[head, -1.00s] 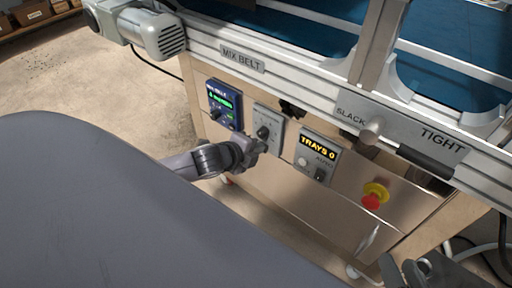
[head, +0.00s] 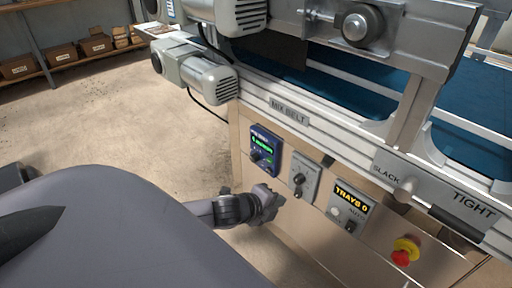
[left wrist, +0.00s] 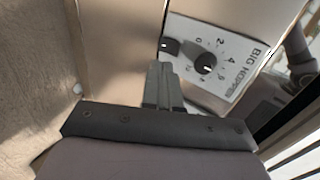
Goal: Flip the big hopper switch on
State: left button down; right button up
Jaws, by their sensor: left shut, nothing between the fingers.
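The grey big hopper panel (head: 312,173) is on the machine's front, between a blue display box and the tray counter. In the left wrist view the panel (left wrist: 240,58) reads BIG HOPPER. It has a black round dial (left wrist: 205,63) and a small dark switch (left wrist: 170,46) near its edge. I cannot tell the switch position. My left gripper (head: 275,203) is below and left of the panel in the head view. In the left wrist view its fingers (left wrist: 161,72) are shut and empty, pointing towards the switch, seemingly apart from it. My right gripper is not in view.
The blue display box (head: 265,148) is left of the panel. The tray counter (head: 350,207) and a red stop button (head: 402,255) are to the right. The metal rail (head: 330,140) and a grey motor (head: 205,75) are above. Open floor (head: 110,130) lies left.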

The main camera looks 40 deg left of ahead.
pick_arm(q)
jog(key=p+v, duration=0.2)
jog(key=v, duration=0.5)
jog(key=shift+r, duration=0.3)
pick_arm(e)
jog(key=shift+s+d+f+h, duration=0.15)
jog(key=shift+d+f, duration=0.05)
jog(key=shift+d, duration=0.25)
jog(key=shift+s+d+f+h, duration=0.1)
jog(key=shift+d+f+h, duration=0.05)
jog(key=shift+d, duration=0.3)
